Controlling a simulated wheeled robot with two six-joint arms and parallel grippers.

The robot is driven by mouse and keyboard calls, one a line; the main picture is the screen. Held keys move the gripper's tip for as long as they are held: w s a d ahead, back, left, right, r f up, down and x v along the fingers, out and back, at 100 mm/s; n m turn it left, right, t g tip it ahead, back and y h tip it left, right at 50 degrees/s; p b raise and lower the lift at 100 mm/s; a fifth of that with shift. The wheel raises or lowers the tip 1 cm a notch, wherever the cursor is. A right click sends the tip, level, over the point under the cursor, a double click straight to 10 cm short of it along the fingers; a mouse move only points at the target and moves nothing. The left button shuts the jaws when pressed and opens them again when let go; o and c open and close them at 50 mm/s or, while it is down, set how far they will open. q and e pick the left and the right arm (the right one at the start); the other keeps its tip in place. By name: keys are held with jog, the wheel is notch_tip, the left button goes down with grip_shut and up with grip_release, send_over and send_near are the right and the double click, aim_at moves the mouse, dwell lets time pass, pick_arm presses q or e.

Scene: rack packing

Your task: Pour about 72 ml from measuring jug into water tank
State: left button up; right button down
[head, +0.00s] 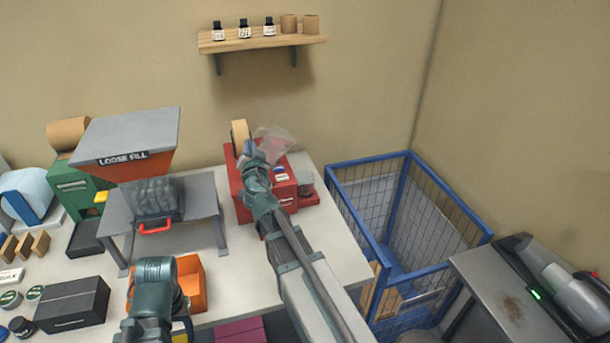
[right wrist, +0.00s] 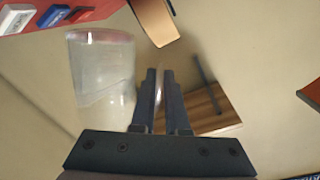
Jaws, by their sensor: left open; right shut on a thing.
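The measuring jug (head: 273,139) is clear and shows tilted above the red machine in the head view. My right gripper (head: 250,152) is shut on it. In the right wrist view the jug (right wrist: 103,78) is beside the two closed fingers (right wrist: 165,82), and a slanted liquid line seems to show inside. The hold on the handle is hard to make out. I cannot clearly identify the water tank; a small grey-topped red part (head: 307,182) sits beside the red machine (head: 272,188). My left gripper (head: 160,290) is open and empty, low over the bench, its fingers mostly hidden.
A loose-fill hopper (head: 130,140) stands over a grey stand (head: 200,195) at left. An orange bin (head: 190,275) is close to my left gripper. A blue wire cage (head: 345,170) stands right of the bench. A wall shelf (head: 262,42) holds small bottles.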

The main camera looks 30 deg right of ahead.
jog(key=shift+s+d+f+m+b, duration=0.15)
jog(key=shift+d+f+m+b, duration=0.25)
jog(key=shift+m, duration=0.3)
jog(key=shift+s+d+r+m+p, duration=0.15)
jog(key=shift+d+r+m+p, duration=0.1)
jog(key=shift+d+m+p, duration=0.4)
dwell(1.7)
jog(key=shift+a+m, duration=0.25)
